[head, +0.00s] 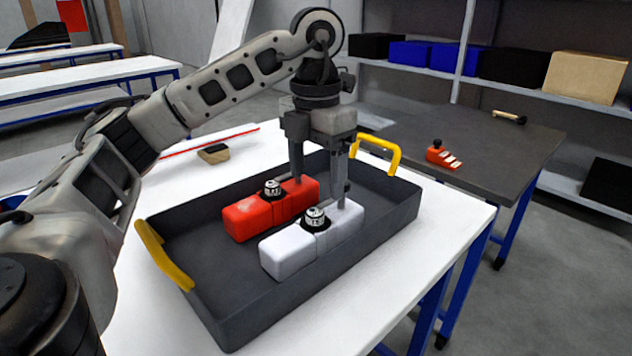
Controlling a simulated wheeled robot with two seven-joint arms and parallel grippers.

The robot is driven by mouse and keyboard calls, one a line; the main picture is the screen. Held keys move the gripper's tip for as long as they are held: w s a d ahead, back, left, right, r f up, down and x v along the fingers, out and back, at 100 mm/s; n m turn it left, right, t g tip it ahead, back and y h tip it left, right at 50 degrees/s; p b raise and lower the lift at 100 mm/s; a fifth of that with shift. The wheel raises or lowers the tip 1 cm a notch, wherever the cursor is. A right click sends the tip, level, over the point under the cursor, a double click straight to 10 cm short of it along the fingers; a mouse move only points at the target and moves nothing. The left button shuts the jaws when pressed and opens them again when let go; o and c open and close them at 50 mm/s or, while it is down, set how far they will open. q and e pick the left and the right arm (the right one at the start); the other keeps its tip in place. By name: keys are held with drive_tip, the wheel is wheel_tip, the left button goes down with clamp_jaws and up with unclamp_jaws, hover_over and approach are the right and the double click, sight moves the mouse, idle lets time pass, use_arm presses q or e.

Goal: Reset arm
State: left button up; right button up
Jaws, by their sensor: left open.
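My left gripper (321,197) points down over the dark tray (190,245) with its two fingers spread apart. One fingertip is near the red nosecone block (245,218) and the other near the white block (290,252); I cannot tell whether either touches. Both blocks lie side by side in the tray, each with a black and white round knob on top. The left arm reaches in from the left above the tray. My right gripper is not in view.
The tray has yellow handles (165,257) and stands on a white table (385,300). A dark table (480,130) at the right holds a red wedge-shaped piece (443,155). Shelves with blue boxes (410,54) stand behind. A small wooden-edged block (213,153) lies behind the tray.

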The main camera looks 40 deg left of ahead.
sight(316, 212)
use_arm(q)
drive_tip(key=shift+r, duration=0.1)
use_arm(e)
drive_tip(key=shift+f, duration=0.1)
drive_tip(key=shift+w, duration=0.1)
use_arm(q)
drive_tip(key=shift+f+b, duration=0.4)
drive_tip(key=shift+f, duration=0.15)
wheel_tip(316, 212, down, 11)
drive_tip(key=shift+f+b, duration=0.2)
drive_tip(key=shift+b, duration=1.05)
wheel_tip(316, 212, up, 3)
drive_tip(key=shift+f+p, duration=0.15)
drive_tip(key=shift+p, duration=0.15)
drive_tip(key=shift+r, duration=0.5)
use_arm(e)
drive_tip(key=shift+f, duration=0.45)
